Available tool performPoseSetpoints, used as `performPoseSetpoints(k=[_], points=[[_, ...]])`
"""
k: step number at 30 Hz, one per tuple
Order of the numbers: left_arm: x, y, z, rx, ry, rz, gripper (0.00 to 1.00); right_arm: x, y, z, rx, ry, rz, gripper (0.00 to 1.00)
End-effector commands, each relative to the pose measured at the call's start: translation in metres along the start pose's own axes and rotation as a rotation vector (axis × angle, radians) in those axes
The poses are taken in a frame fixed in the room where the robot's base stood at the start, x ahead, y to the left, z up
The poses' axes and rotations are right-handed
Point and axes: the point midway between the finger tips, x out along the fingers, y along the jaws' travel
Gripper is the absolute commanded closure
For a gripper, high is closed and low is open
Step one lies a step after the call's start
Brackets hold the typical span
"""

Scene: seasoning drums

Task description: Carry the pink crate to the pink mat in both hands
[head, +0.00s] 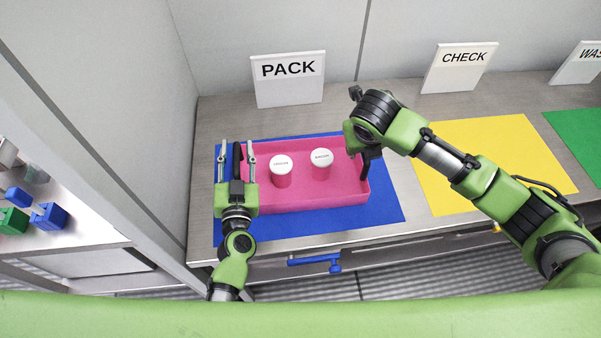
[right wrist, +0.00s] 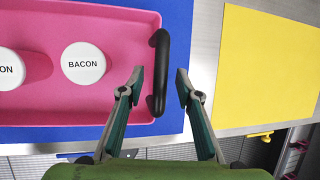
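The pink crate (head: 315,200) sits on the blue mat under the PACK sign. Two white-lidded pink drums stand in it; the right one (head: 321,164) reads BACON in the right wrist view (right wrist: 84,64). My left gripper (head: 237,149) is open at the crate's left end, its fingers on either side of the black left handle. My right gripper (right wrist: 160,75) is open at the right end, the black right handle (right wrist: 158,60) between its fingers. In the head view its fingers are mostly hidden. No pink mat is in view.
The blue mat (head: 385,209) lies left of a bare yellow mat (head: 495,155) and a green mat (head: 580,135) on the grey counter. A wall panel stands close on the left. A blue drawer handle (head: 315,259) juts from the counter front.

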Motion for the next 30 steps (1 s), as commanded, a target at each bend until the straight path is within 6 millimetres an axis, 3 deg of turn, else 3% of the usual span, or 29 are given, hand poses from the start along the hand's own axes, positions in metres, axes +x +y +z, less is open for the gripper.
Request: performPoseSetpoints(k=[10, 14, 15, 30], points=[[0.0034, 0.0, 0.0003, 0.001, -0.001, 0.001, 0.67, 0.0036, 0.0001, -0.0002, -0.001, 0.0, 0.0, 0.68], [0.0033, 0.0, 0.0002, 0.001, 0.0, 0.0, 0.98, 0.0035, 0.0001, -0.0002, 0.0, 0.0, 0.0, 0.99], [0.0033, 0.0, 0.0002, 0.001, 0.0, 0.0, 1.0, 0.0034, 0.0001, -0.0002, 0.0, 0.0, 0.0, 1.0], [0.0036, -0.0017, -0.0068, 0.002, 0.003, -0.001, 1.0, -0.0024, -0.0014, 0.003, 0.001, -0.002, 0.0, 1.0]])
